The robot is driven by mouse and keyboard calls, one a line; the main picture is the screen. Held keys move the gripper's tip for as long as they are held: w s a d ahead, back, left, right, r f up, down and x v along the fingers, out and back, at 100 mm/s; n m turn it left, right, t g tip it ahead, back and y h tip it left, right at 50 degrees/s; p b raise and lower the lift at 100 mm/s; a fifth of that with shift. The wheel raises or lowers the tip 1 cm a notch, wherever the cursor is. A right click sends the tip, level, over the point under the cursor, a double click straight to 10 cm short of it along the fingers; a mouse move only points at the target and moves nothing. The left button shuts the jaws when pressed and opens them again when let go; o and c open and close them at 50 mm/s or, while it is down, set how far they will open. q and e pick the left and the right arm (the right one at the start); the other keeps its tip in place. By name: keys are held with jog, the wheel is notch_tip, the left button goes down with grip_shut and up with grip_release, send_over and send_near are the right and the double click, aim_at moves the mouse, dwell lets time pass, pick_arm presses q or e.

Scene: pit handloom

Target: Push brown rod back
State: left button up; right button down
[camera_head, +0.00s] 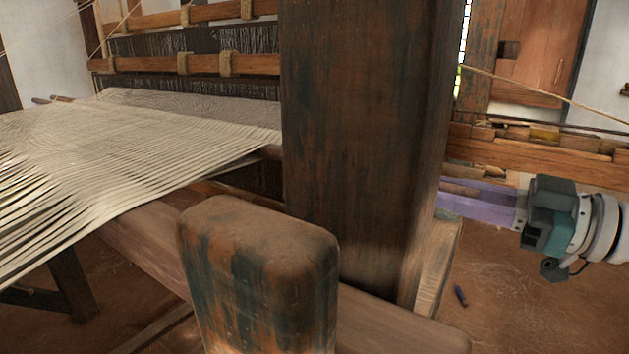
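My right gripper (478,201) comes in from the right, its purple, see-through fingers pointing left beside the loom's thick dark post (362,130). The finger ends are partly hidden at the post's edge, so I cannot tell whether they are open or shut. A brown wooden rod or bar (550,150) runs to the right from behind the post, just above the fingers. I cannot tell whether the fingers touch it, or whether it is the brown rod of the task. My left gripper is not in view.
Pale warp threads (130,150) stretch across the left toward the harness bars (200,64). A rounded wooden block (258,270) stands in front of the post. A taut cord (545,92) crosses the upper right. A small dark object (460,295) lies on the open brown floor.

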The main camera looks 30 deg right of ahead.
jog(key=shift+a+r, duration=0.1)
jog(key=a+p, duration=0.1)
jog(key=s+a+p, duration=0.2)
jog(key=shift+a, duration=0.25)
jog(key=c, duration=0.9)
grip_release()
jog(key=shift+a, duration=0.1)
jog(key=shift+o, duration=1.1)
